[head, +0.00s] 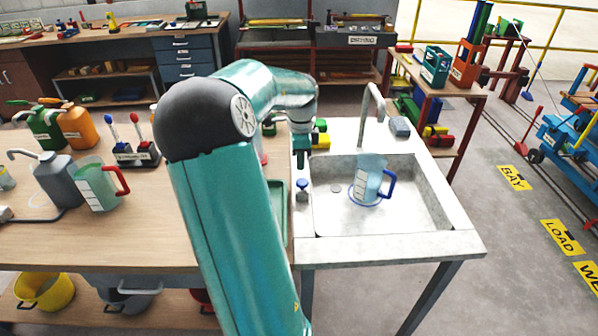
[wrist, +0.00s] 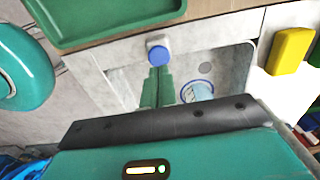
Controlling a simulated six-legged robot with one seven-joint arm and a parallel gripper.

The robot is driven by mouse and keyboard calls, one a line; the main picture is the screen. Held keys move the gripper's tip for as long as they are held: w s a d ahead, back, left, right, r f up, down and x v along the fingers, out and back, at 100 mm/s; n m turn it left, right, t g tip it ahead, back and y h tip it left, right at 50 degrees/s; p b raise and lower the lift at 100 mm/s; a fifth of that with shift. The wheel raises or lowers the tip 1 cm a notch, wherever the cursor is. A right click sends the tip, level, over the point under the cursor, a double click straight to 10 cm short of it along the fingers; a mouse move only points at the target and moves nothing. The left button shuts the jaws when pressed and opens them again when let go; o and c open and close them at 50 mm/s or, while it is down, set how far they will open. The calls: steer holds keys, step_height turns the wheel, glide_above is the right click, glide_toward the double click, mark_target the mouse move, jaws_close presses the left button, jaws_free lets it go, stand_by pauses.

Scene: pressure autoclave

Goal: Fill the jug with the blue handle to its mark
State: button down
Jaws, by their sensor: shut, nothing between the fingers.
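The jug with the blue handle (head: 368,178) stands upright in the sink basin (head: 420,200), inside a blue ring on its floor. It looks pale blue and see-through; I cannot make out its water level or mark. The curved tap spout (head: 371,100) is above and behind it. A blue-topped tap knob (head: 302,185) is on the sink's left rim. My gripper (head: 301,163) is shut and empty, pointing down just above the knob. In the wrist view the fingertips (wrist: 158,72) appear right by the blue knob (wrist: 158,54); contact is unclear. The jug (wrist: 197,92) is partly hidden there.
A red-handled jug (head: 97,185) stands on the wooden bench at left, beside a grey can (head: 55,178). A green tray (head: 278,205) lies left of the sink. A yellow block (wrist: 291,50) and a grey item (head: 399,127) are near the sink's back.

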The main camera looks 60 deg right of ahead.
mark_target(302, 181)
step_height(302, 181, up, 7)
steer(key=shift+s+r, duration=0.15)
steer(key=shift+s, duration=0.05)
steer(key=shift+d, duration=0.1)
